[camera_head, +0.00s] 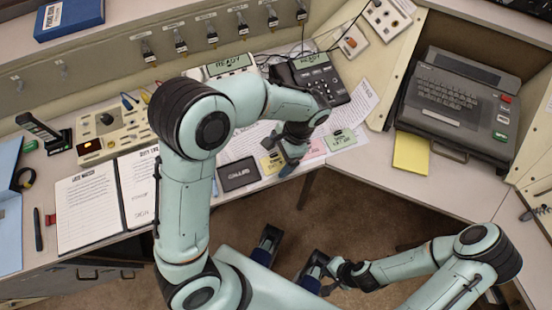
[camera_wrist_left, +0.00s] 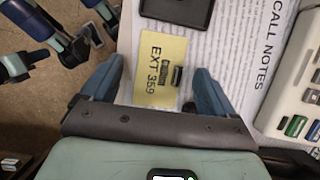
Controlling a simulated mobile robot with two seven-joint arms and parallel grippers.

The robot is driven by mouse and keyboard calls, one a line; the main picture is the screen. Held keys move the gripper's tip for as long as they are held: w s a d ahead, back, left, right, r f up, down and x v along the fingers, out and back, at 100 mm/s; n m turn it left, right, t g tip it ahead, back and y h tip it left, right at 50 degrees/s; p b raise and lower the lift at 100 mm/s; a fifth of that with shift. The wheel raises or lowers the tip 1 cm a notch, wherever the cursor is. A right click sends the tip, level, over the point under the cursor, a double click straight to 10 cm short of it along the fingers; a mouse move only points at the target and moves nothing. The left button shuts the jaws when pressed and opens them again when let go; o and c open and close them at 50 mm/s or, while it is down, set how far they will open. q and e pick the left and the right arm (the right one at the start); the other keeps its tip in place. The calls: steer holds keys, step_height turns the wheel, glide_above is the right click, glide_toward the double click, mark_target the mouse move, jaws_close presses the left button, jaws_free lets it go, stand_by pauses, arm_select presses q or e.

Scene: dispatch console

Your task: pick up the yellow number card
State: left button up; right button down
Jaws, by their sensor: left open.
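The yellow number card (camera_head: 270,164) lies on the white papers near the desk's front edge. In the left wrist view, the card (camera_wrist_left: 160,68) reads "EXT 359" and has a small dark clip-like piece on it. My left gripper (camera_head: 289,166) is open above the card, with its fingers on either side of it. In the wrist view, the left gripper (camera_wrist_left: 158,92) has the card between its fingers, and I see no contact. My right gripper (camera_head: 334,278) is low, over the floor in front of the desk, and its jaws are unclear.
Pink (camera_head: 311,149) and green (camera_head: 342,140) cards lie to the right. A dark flat block (camera_head: 239,174) is to the left. A desk phone (camera_head: 313,80) stands behind. A yellow pad (camera_head: 411,154) lies by the typewriter-like machine (camera_head: 455,105). Open floor is in front.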

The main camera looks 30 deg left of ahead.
arm_select(q)
steer(key=c, duration=1.2)
steer(key=shift+r, duration=0.1)
